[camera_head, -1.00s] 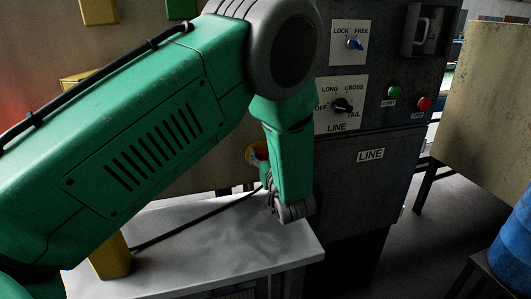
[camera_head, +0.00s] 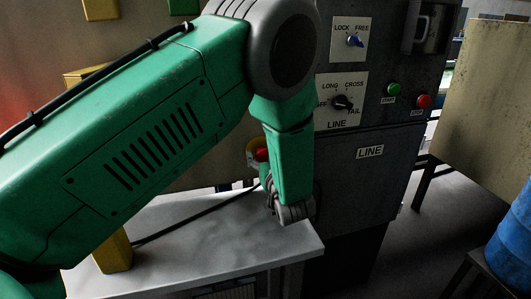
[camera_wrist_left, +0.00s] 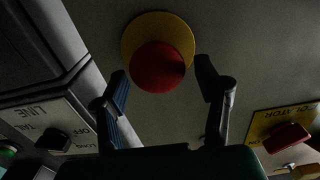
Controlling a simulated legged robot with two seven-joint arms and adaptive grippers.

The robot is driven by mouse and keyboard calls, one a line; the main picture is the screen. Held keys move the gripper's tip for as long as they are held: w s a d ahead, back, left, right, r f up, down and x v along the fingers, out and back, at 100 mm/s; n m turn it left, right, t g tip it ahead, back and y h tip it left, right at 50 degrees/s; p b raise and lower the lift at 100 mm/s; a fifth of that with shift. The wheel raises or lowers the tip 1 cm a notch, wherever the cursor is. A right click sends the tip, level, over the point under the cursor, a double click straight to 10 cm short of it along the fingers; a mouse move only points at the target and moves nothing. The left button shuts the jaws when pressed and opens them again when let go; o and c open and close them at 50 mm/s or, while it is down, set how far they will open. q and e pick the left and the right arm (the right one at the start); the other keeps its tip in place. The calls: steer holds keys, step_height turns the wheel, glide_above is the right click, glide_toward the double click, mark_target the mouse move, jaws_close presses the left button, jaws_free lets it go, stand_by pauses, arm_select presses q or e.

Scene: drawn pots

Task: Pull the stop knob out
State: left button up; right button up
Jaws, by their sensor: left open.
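The stop knob (camera_wrist_left: 157,66) is a round red button on a yellow disc, on a flat wall in the left wrist view. In the head view the red knob (camera_head: 262,154) and part of its yellow base peek out at the left edge of my green forearm; the rest is hidden. My left gripper (camera_wrist_left: 163,84) is open, its two dark fingers apart below and to either side of the knob. I see no clear contact between fingers and knob. My right gripper is not in view.
A grey cabinet with a LINE selector (camera_head: 343,102), a LOCK/FREE switch (camera_head: 355,41) and a small red button (camera_head: 424,101) stands right of my arm. A red handle (camera_wrist_left: 287,138) on a yellow plate is to the right in the wrist view. A pale table (camera_head: 215,245) lies below.

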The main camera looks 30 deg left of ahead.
arm_select(q)
steer(key=shift+a+r, duration=0.1)
steer(key=shift+a, duration=0.1)
steer(key=v, duration=1.2)
